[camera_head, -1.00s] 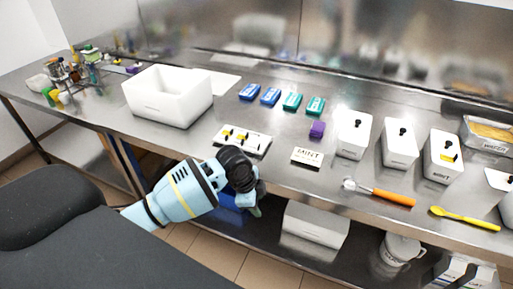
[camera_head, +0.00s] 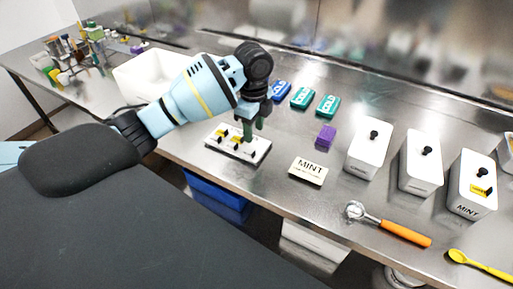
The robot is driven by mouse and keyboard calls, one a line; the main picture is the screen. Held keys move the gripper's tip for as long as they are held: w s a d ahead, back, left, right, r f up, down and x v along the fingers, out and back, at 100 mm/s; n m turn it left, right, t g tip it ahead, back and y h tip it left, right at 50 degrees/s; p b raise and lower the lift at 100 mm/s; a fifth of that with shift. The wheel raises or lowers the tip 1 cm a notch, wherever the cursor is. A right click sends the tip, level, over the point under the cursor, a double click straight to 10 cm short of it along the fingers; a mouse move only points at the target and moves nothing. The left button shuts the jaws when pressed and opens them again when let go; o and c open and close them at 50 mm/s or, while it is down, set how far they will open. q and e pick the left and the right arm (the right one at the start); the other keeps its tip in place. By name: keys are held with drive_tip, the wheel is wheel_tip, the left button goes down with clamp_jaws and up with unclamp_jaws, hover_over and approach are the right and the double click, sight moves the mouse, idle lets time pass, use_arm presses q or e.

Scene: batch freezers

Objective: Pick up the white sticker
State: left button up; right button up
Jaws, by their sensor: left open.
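A white sticker-like card lettered MINT (camera_head: 309,169) lies flat on the steel bench, right of my left gripper. A white board (camera_head: 225,146) with small yellow and black pieces lies on the bench to the left of the card. Whether another white sticker is on this board is too small to tell. My left gripper (camera_head: 253,134) points down over the right part of the board, its dark green fingers open. I cannot tell whether the fingers touch anything, and they hide part of the board. My right gripper is not in view.
A white bin (camera_head: 135,78) stands behind my left arm. Blue and teal COLD packs (camera_head: 302,96) and a purple block (camera_head: 326,137) lie behind the card. White lidded tubs (camera_head: 369,150) stand to the right, with an orange-handled scoop (camera_head: 404,233) and a yellow spoon (camera_head: 482,264) before them.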

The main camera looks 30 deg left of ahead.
sight(253, 154)
use_arm(q)
drive_tip(key=shift+s+f, duration=0.4)
drive_tip(key=shift+f, duration=0.8)
drive_tip(key=shift+w+f, duration=0.15)
drive_tip(key=shift+f, duration=0.35)
wheel_tip(253, 154, down, 4)
drive_tip(key=shift+d+f, duration=0.1)
drive_tip(key=shift+f, duration=0.1)
drive_tip(key=c, duration=0.9)
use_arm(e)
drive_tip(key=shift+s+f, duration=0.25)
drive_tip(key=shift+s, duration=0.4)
